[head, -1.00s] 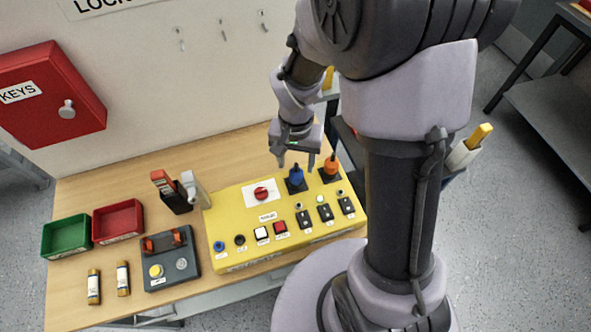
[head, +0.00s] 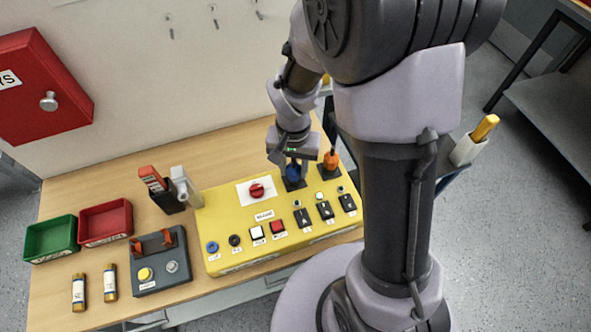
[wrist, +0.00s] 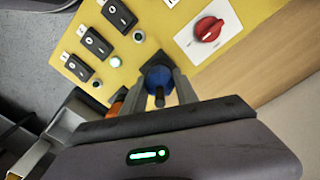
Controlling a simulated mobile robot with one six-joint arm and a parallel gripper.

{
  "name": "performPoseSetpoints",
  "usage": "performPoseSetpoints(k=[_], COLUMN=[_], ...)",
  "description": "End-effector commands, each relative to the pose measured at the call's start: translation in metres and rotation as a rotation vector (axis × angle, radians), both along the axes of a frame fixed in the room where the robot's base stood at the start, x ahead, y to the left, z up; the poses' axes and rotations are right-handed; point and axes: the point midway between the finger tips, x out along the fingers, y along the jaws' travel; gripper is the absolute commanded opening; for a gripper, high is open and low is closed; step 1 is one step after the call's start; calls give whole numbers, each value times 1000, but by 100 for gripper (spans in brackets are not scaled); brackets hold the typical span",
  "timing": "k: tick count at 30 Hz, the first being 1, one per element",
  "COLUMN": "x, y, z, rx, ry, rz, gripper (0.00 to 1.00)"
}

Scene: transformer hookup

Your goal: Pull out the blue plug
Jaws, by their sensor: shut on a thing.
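The blue plug (head: 292,173) sits in its dark socket on the yellow panel (head: 215,203), near the panel's back edge. My gripper (head: 287,168) is lowered over it from above, and its fingers are closed on the plug's sides. In the wrist view the blue plug (wrist: 159,80) lies between the two fingertips (wrist: 160,88). The fingers partly hide the plug in the head view.
The orange plug (head: 331,160) stands close to the right of the blue one. A red rotary knob (head: 257,191) is to the left. Several switches and buttons line the panel's front. Red (head: 105,222) and green (head: 50,239) trays stand at the left.

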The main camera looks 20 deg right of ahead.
Motion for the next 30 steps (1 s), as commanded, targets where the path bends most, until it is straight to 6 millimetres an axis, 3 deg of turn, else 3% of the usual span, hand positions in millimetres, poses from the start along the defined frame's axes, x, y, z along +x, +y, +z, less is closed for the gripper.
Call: performPoseSetpoints(k=[1,3,30], x=[0,0,0], y=[0,0,0], z=[0,0,26], rx=[0,0,0], ry=[0,0,0], rz=[0,0,-1], gripper=[10,0,0])
